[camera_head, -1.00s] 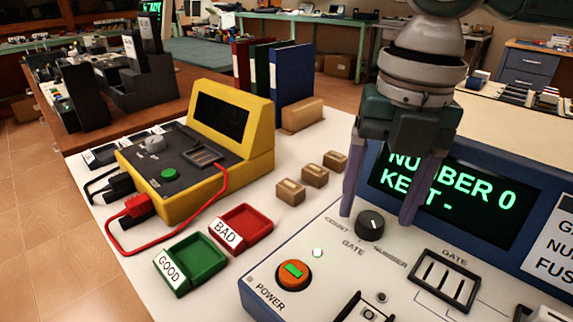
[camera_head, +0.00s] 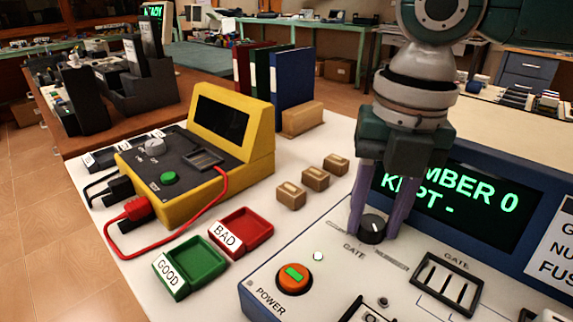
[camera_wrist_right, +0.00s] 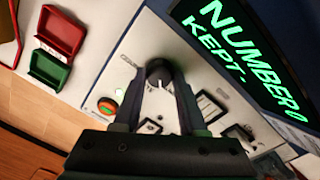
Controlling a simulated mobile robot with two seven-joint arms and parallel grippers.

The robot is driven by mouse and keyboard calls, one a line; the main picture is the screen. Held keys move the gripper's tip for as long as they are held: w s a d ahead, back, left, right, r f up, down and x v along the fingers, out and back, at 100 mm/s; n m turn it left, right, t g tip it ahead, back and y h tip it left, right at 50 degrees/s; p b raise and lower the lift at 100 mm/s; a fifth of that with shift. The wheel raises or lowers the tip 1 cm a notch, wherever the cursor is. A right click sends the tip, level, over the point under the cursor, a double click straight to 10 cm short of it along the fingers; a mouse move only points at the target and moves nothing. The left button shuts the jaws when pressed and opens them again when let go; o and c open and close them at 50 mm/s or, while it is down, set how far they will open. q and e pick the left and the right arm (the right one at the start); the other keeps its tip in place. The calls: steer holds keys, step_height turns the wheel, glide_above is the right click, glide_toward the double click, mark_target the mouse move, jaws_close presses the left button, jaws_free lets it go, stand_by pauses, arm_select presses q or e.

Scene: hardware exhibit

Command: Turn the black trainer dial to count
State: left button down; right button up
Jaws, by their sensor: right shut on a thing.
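The black trainer dial (camera_head: 373,228) sits on the white top of the blue trainer, between printed labels; COUNT is at its left, partly hidden now. My right gripper (camera_head: 376,232) reaches down from above with its two purple-grey fingers on either side of the dial, shut on it. In the right wrist view the dial (camera_wrist_right: 158,72) shows between the fingertips. The trainer's display (camera_head: 465,205) shows green text, partly covered by the gripper, with "NUMBER 0" and "KEPT -" legible in the wrist view (camera_wrist_right: 240,50). My left gripper is not in view.
An orange POWER button (camera_head: 294,278) and a lit white lamp (camera_head: 318,256) are left of the dial. A GATE slot block (camera_head: 447,284) is at its right. Green GOOD (camera_head: 190,268) and red BAD (camera_head: 241,232) trays, several small tan blocks (camera_head: 315,179) and a yellow meter (camera_head: 232,135) stand further left.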

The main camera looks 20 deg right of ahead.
jaws_close()
steer(key=shift+r+m+p, duration=0.2)
steer(key=shift+m+p, duration=0.2)
steer(key=shift+p, duration=0.45)
steer(key=m+p, duration=0.6)
steer(key=p, duration=0.2)
steer(key=shift+a+r+m+p, duration=0.1)
steer(key=shift+m+p, duration=0.2)
steer(key=shift+p, duration=0.05)
steer(key=m+p, duration=0.4)
steer(key=m, duration=0.1)
steer(key=shift+a+h, duration=0.1)
steer(key=shift+h, duration=0.2)
steer(key=m+p, duration=0.1)
steer(key=m, duration=0.1)
steer(key=shift+w+m, duration=0.1)
steer(key=shift+m, duration=0.3)
steer(key=shift+f+m+p, duration=0.25)
steer(key=shift+m+p, duration=0.45)
steer(key=shift+m, duration=0.8)
